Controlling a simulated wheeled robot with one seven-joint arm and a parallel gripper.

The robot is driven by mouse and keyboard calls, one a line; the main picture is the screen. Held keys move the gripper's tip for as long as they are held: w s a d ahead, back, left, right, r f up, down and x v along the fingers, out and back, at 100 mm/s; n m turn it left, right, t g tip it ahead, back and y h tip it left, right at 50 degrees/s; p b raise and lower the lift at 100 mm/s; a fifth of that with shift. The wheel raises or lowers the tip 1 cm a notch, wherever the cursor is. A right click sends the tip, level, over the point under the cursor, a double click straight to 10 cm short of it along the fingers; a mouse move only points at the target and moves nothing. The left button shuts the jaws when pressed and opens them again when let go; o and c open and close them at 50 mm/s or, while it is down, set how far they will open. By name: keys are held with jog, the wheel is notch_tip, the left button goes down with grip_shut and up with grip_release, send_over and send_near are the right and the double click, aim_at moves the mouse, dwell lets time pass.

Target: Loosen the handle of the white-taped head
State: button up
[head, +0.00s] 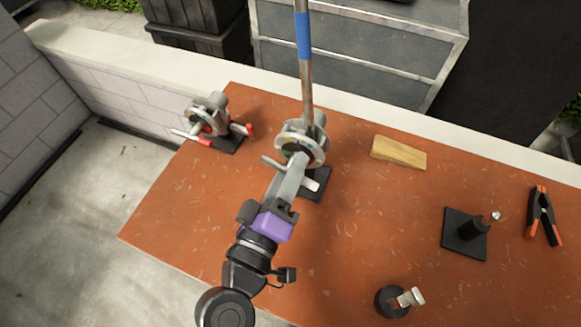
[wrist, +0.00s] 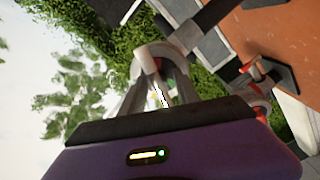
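A grey grip head (head: 301,141) with a round disc stands near the table's middle on a black base, with a metal rod (head: 305,62) bearing a blue band rising from it. A pale handle end (head: 271,162) sticks out to its left, and a white piece (head: 311,185) shows low on its right. A second head (head: 209,115) with red ends stands at the back left. My gripper (head: 297,163) reaches the front of the middle head and hides part of it. In the wrist view my gripper (wrist: 160,88) has its fingers at a pale rounded part (wrist: 158,55); their contact is unclear.
On the orange table (head: 170,215) lie a wooden wedge (head: 399,152), a black stand (head: 465,232), a black and orange clamp (head: 542,215) and a small round black piece with a metal tip (head: 394,300). The left front of the table is clear.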

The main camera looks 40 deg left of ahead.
jog(key=shift+s, duration=0.1)
jog(key=b+v, duration=0.2)
jog(key=v, duration=0.5)
jog(key=shift+s, duration=0.3)
jog(key=shift+r, duration=0.1)
dwell(0.4)
